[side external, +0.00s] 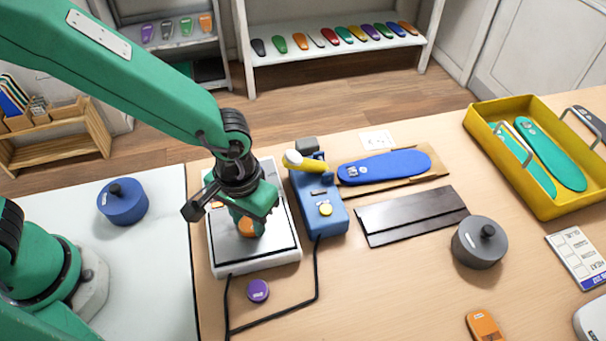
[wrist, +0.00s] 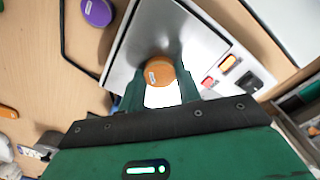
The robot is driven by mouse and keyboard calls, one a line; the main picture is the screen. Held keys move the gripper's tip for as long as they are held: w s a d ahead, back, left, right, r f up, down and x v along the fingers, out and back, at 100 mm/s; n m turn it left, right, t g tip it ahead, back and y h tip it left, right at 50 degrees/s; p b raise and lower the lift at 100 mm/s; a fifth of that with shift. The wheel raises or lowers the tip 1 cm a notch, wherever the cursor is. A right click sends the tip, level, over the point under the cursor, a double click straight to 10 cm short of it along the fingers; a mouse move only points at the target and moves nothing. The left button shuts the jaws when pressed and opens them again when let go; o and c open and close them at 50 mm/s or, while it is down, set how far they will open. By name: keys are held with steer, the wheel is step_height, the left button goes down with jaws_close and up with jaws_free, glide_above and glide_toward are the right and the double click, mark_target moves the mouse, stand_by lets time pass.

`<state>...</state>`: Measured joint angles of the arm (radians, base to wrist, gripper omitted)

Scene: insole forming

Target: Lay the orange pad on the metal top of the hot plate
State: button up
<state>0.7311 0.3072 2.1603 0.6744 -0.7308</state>
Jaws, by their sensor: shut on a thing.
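The orange pad (wrist: 159,72) is a small round disc with a white label. My gripper (side external: 245,222) is shut on it, one finger on each side, over the metal top of the hot plate. The hot plate (side external: 258,262) is a white box with a square metal top, left of the middle in the side view. The wrist view shows its metal top (wrist: 205,48) around the pad, and coloured buttons along one edge. In the side view the pad (side external: 247,229) is partly hidden by the fingers. I cannot tell whether it touches the metal.
A purple pad (side external: 258,291) and a black cable lie in front of the hot plate. A blue device (side external: 322,212) with a yellow handle stands close on its right. A blue weight (side external: 122,202) is on the left, a grey one (side external: 479,243) on the right.

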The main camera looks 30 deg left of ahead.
mark_target(249, 223)
steer(key=o, duration=0.9)
steer(key=shift+r, duration=0.1)
step_height(249, 223, up, 12)
steer(key=shift+r, duration=0.1)
stand_by(0.5)
steer(key=shift+s+a+r+t, duration=0.9)
steer(key=shift+a+r, duration=0.25)
steer(key=shift+a, duration=2.9)
steer(key=shift+s+a+r+t, duration=0.7)
steer(key=shift+a+r+t, duration=0.35)
steer(key=shift+a, duration=3.05)
steer(key=shift+s+a+r+t, duration=0.85)
steer(key=shift+a+r, duration=0.35)
steer(key=shift+a, duration=2.85)
